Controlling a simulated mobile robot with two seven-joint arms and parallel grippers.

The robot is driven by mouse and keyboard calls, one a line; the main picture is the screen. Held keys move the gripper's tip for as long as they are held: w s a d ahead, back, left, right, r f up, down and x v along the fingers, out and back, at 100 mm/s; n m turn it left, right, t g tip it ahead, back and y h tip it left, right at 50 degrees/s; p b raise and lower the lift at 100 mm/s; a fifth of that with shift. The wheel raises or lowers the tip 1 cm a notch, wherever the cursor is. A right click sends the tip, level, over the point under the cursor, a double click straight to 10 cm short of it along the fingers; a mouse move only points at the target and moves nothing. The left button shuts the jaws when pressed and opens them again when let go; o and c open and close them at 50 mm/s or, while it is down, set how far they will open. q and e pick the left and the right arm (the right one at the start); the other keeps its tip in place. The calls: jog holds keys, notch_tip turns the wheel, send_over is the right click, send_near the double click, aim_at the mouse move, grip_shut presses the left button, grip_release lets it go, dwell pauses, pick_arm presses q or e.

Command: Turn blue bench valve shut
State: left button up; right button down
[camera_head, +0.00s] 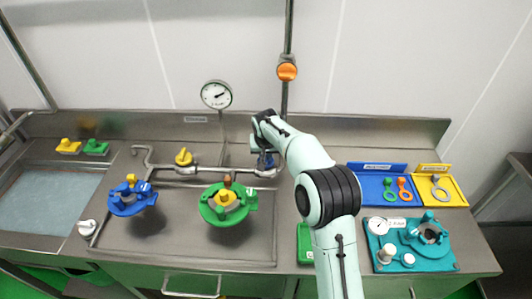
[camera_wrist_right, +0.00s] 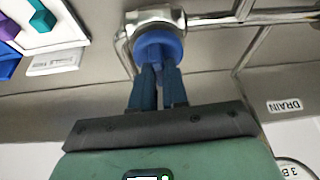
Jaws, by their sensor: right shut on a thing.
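The blue bench valve (camera_wrist_right: 158,46) sits on a silver pipe fitting in the right wrist view, its rounded blue knob close in front of the lens. My right gripper (camera_wrist_right: 158,88) has its two dark blue fingers close together at the knob, shut on it. In the head view my right gripper (camera_head: 265,158) reaches the right end of the bench pipe from above. There the valve is mostly hidden by my gripper, with only a little blue showing. The valve's exact turn angle cannot be told. My left gripper is not in view.
A yellow valve (camera_head: 183,157) sits on the same pipe to the left. A blue handwheel (camera_head: 128,200) and a green handwheel (camera_head: 226,204) stand in front. A gauge (camera_head: 216,94) rises behind. Blue (camera_head: 372,192) and yellow (camera_head: 455,197) trays and a teal fixture (camera_head: 384,243) lie right of my arm.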

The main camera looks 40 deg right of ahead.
jog(key=shift+m, duration=0.5)
jog(key=c, duration=1.1)
grip_release()
jog(key=shift+c, duration=0.2)
jog(key=shift+r, duration=0.1)
jog(key=v, duration=1.3)
jog(key=shift+a, duration=0.25)
